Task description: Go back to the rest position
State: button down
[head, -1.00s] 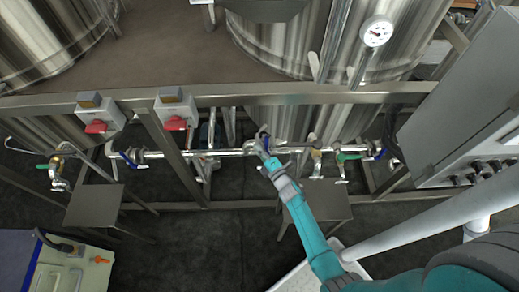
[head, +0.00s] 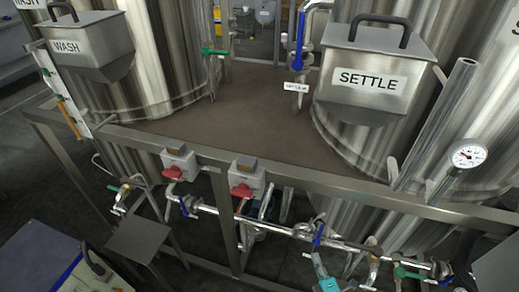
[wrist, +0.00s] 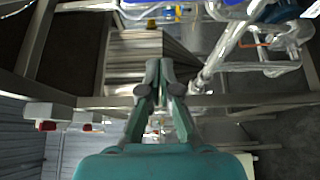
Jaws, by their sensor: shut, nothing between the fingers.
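My gripper (wrist: 159,72) shows in the wrist view with its two dark fingers closed together and nothing held between them. In the head view my gripper (head: 316,257) is small at the bottom edge, in front of the pipe run below the tank platform. It is close to a blue-handled valve (head: 320,232) on that pipe; I cannot tell if it touches. Most of my arm is out of the head view.
A steel frame rail (head: 330,184) carries two red-switched boxes (head: 243,185). Tanks with boxes labelled WASH (head: 85,45) and SETTLE (head: 370,78) stand above. A gauge (head: 467,154) is at right. A steel stool (head: 137,240) stands on the floor at left.

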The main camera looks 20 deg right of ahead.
jog(key=s+a+r+m, duration=0.4)
jog(key=s+a, duration=0.1)
jog(key=s, duration=0.4)
jog(key=s+a+r+m, duration=0.4)
jog(key=s+a+m, duration=0.1)
jog(key=s, duration=0.4)
jog(key=s+a+r+m+g+y, duration=0.1)
jog(key=s+a+r+m+g, duration=0.2)
jog(key=s+r+m, duration=0.5)
jog(key=s+r, duration=0.6)
jog(key=r, duration=0.4)
